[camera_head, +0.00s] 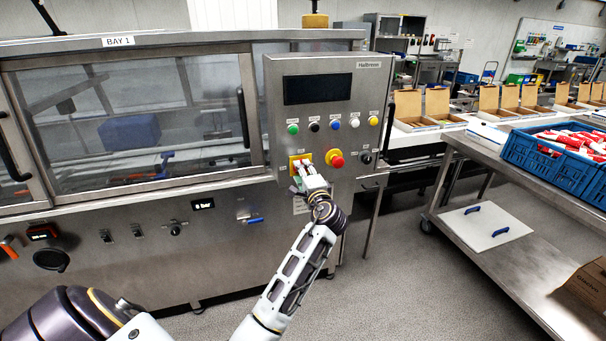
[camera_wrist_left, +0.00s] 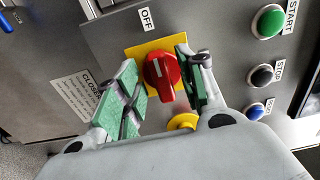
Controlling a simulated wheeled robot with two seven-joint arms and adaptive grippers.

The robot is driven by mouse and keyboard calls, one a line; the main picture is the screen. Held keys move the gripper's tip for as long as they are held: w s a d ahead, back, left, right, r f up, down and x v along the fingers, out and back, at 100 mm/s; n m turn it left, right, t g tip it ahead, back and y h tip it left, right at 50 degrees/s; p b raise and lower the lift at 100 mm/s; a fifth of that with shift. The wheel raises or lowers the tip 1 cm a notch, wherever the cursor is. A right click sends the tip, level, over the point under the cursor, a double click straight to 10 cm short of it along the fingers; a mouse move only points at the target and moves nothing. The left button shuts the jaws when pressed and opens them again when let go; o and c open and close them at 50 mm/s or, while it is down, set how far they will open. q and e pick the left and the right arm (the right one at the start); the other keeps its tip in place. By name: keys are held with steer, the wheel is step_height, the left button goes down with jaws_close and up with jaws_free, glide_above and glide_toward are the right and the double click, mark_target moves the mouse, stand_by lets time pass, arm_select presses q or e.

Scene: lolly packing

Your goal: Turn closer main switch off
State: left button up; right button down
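The main switch is a red rotary knob (camera_wrist_left: 163,76) with a white mark on a yellow plate (camera_wrist_left: 141,50). A label reading OFF (camera_wrist_left: 147,18) sits beside the plate in the left wrist view. My left gripper (camera_wrist_left: 157,62) is open, with one green-padded finger on each side of the knob. The right-hand finger in that view looks closer to the knob; I cannot tell whether it touches. In the head view my left gripper (camera_head: 303,172) is at the control panel (camera_head: 325,110) and partly covers the yellow plate (camera_head: 294,160). My right gripper is not in view.
A red emergency button (camera_head: 336,160) is just right of the gripper. Several coloured buttons sit in a row above, including a green one (camera_head: 293,129). A steel trolley (camera_head: 447,190) with a blue crate (camera_head: 520,153) stands at the right. The floor between is clear.

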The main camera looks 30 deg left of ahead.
arm_select(q)
steer(key=v, duration=1.2)
steer(key=shift+f, duration=0.1)
stand_by(0.6)
